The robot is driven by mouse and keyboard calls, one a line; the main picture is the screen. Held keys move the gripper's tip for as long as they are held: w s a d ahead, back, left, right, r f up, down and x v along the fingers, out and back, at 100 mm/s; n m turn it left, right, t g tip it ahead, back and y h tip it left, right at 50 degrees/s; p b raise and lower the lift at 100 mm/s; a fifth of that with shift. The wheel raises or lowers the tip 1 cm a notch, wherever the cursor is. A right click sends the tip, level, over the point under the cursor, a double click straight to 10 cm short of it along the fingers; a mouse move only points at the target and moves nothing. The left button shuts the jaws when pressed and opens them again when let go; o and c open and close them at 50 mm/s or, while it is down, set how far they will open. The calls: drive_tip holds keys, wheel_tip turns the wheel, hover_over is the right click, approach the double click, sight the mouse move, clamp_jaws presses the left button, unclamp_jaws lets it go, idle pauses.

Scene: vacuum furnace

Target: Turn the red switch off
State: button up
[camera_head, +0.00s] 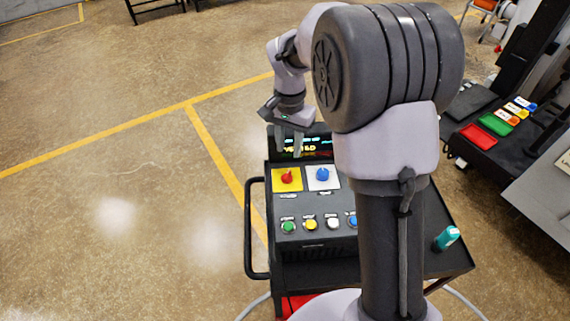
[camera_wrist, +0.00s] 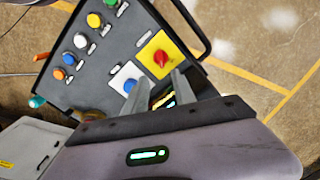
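The red switch (camera_head: 287,178) is a rotary knob on a yellow square plate at the upper left of the dark control panel. It also shows in the wrist view (camera_wrist: 160,58). A blue switch (camera_head: 322,174) on a white plate sits just right of it. My gripper (camera_head: 288,143) is above the panel's display, behind the red switch in the head view. In the wrist view its two fingers (camera_wrist: 157,82) are apart with nothing between them. They do not touch the red switch. The knob's exact setting is too small to read.
Several coloured buttons (camera_head: 311,224) line the panel's front. A lit display (camera_head: 305,148) stands at its back. A black handle (camera_head: 248,230) runs along the cart's left side. A teal bottle-like object (camera_head: 446,238) stands at the cart's right. Floor to the left is clear.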

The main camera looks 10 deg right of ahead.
sight(288, 172)
wheel_tip(288, 172, down, 10)
drive_tip(key=shift+a, duration=0.15)
clamp_jaws()
